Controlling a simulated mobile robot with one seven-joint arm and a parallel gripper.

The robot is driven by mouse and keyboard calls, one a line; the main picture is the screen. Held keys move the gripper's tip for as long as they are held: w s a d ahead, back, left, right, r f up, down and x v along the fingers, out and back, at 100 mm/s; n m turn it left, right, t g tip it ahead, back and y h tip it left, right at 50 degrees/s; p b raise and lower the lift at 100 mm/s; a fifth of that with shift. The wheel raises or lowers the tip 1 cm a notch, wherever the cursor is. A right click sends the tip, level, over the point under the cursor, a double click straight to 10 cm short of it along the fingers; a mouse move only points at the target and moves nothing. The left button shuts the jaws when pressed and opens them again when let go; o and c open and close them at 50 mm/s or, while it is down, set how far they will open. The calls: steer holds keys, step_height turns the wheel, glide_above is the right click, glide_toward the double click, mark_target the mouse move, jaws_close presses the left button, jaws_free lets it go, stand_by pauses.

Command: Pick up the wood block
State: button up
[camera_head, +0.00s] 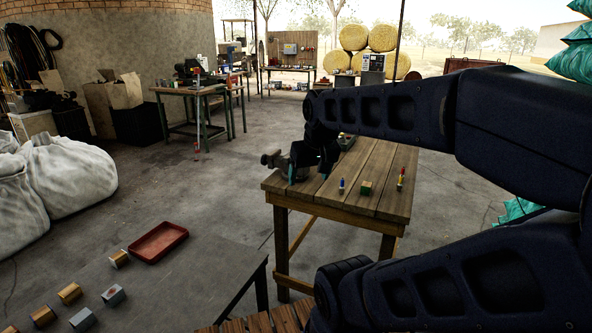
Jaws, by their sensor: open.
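Several brown blocks, such as one brown block (70,293), also lie on the dark table at lower left. The view does not settle which one is meant. My gripper (308,178) hangs over the left part of the bench, left of the yellow-brown block and apart from it. Its teal-tipped fingers are open, and I see nothing between them. My arm comes in from the right, above the bench.
A red tray (158,242) and grey blocks are on the dark table (190,290). Floor between tables is clear.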

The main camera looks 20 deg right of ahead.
steer(key=shift+c, duration=1.1)
